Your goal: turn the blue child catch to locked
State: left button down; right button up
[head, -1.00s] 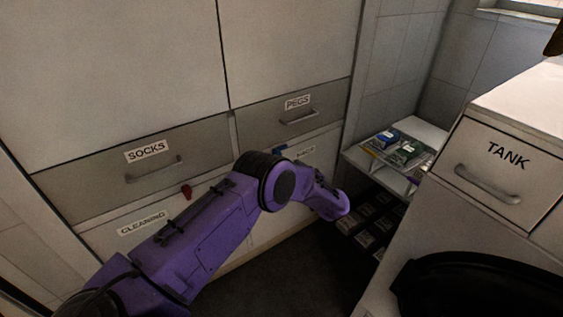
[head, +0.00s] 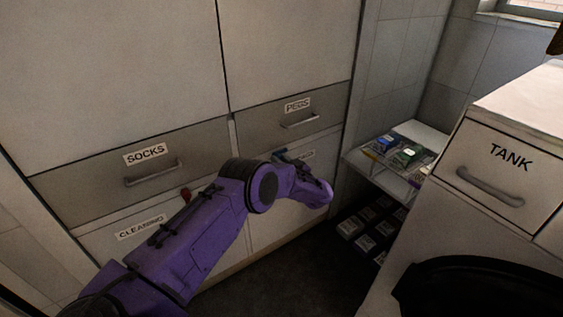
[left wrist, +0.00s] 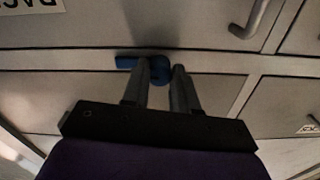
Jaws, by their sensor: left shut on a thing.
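The blue child catch (left wrist: 126,62) sits on the pale rail between cabinet fronts in the left wrist view, with its flat arm pointing left from a round part. A small bit of blue (head: 279,154) shows above my left arm in the head view. My left gripper (left wrist: 161,69) is shut on the catch, with one finger over its blue body and the other at the right edge of the round part. The arm hides the fingertips in the head view. My right gripper is not in view.
A red catch (head: 186,194) is beside my left arm, below the SOCKS drawer (head: 146,170). The PEGS drawer (head: 293,118) is above the arm. A shelf with small boxes (head: 408,155) and the TANK drawer (head: 498,170) stand to the right.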

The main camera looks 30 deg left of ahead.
pick_arm(q)
jog(key=shift+m+b, duration=0.95)
jog(key=shift+m, duration=7.95)
jog(key=shift+s, duration=0.1)
jog(key=c, duration=0.9)
grip_release()
jog(key=shift+o, duration=0.2)
